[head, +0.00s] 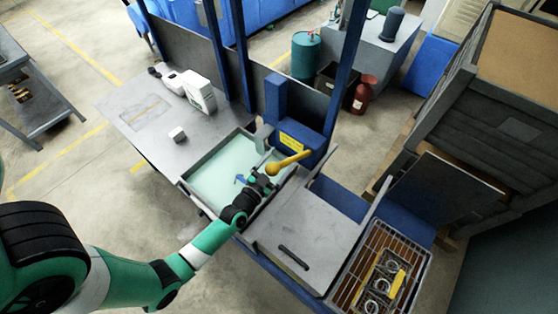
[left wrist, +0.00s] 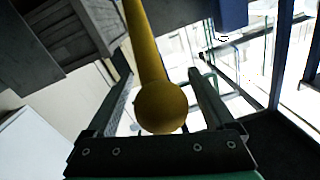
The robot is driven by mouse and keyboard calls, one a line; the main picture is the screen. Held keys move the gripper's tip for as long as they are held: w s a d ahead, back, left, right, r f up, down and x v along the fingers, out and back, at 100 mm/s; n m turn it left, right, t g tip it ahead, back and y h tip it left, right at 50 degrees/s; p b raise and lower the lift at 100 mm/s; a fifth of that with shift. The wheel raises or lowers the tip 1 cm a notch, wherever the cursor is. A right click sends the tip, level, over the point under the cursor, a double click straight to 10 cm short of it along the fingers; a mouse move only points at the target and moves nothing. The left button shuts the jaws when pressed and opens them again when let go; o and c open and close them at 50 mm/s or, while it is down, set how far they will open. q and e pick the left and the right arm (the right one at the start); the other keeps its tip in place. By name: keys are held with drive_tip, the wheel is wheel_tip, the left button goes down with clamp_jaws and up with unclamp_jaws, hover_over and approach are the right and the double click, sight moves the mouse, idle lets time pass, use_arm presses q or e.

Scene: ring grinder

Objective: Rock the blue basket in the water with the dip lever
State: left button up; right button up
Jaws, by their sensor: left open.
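The yellow dip lever (head: 290,161) with its round knob reaches out from a blue housing (head: 298,138) over the water tank (head: 212,184), which holds pale green water. My left gripper (head: 262,178) is at the knob end of the lever. In the left wrist view the lever's knob (left wrist: 161,106) shows between the two open fingers (left wrist: 165,95), and I see no finger closed on it. A small blue piece (head: 240,180) shows beside my gripper over the water; I cannot tell whether it is part of the blue basket. My right gripper is not in view.
A grey table (head: 135,112) with white containers (head: 200,95) and a small white block (head: 177,134) lies left of the tank. A grey lid with a dark handle (head: 293,257) is on the right. Beyond it, a slatted rack (head: 345,283) holds a tray of metal rings (head: 378,285).

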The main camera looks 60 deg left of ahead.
use_arm(q)
drive_tip(key=p+v, duration=0.1)
drive_tip(key=v, duration=1)
drive_tip(key=shift+s+d, duration=0.15)
drive_tip(key=shift+s, duration=0.15)
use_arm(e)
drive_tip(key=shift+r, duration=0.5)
